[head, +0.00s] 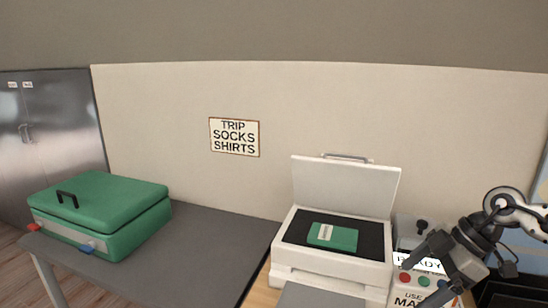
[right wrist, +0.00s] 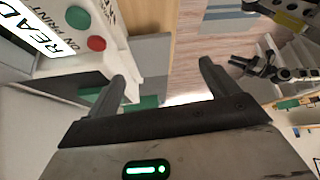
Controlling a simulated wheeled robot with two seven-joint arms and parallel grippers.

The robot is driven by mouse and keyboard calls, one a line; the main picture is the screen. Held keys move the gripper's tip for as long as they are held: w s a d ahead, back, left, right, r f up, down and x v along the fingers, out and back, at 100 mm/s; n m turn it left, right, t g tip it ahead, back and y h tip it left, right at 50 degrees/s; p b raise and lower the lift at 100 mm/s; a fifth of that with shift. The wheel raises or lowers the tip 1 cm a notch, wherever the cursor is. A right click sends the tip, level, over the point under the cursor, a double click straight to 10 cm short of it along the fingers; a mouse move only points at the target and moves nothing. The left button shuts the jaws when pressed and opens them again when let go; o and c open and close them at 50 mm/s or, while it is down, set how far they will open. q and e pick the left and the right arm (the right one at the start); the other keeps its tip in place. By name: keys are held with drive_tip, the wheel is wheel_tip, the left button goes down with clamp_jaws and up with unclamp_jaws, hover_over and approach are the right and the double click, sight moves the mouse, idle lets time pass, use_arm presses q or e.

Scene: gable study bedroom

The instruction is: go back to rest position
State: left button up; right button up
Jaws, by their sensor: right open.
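My right gripper (head: 418,284) is at the right of the head view, in front of the panel with coloured buttons beside the printer. In the right wrist view its two fingers (right wrist: 162,75) stand wide apart with nothing between them. In the head view my left gripper does not show. A dark gripper on a jointed arm, which looks like my left gripper (right wrist: 252,68), is small at the right of the right wrist view; its jaws are too small to read.
A white printer-scanner (head: 330,279) stands with its lid (head: 345,185) raised and a green booklet (head: 332,237) on its dark bed. Its button panel (head: 423,281) is close to my right gripper. A green suitcase (head: 100,208) lies closed on a grey table (head: 205,255). A metal cabinet (head: 55,125) stands left.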

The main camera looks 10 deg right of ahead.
drive_tip(key=a+f+n+t+y, duration=0.1)
drive_tip(key=a+t+y, duration=0.3)
drive_tip(key=a, duration=0.7)
drive_tip(key=a+f+t+y, duration=0.2)
drive_tip(key=a+y, duration=0.4)
drive_tip(key=a, duration=0.5)
drive_tip(key=s+f+m+t+h, duration=0.1)
drive_tip(key=s+f+m+h, duration=0.5)
drive_tip(key=f, duration=0.3)
drive_tip(key=s+f+m+t+h, duration=0.1)
drive_tip(key=s+f+m+h, duration=0.5)
drive_tip(key=f, duration=0.2)
drive_tip(key=shift+s+d+f+h, duration=0.15)
drive_tip(key=shift+d+f+h, duration=0.15)
drive_tip(key=shift+f+h, duration=0.1)
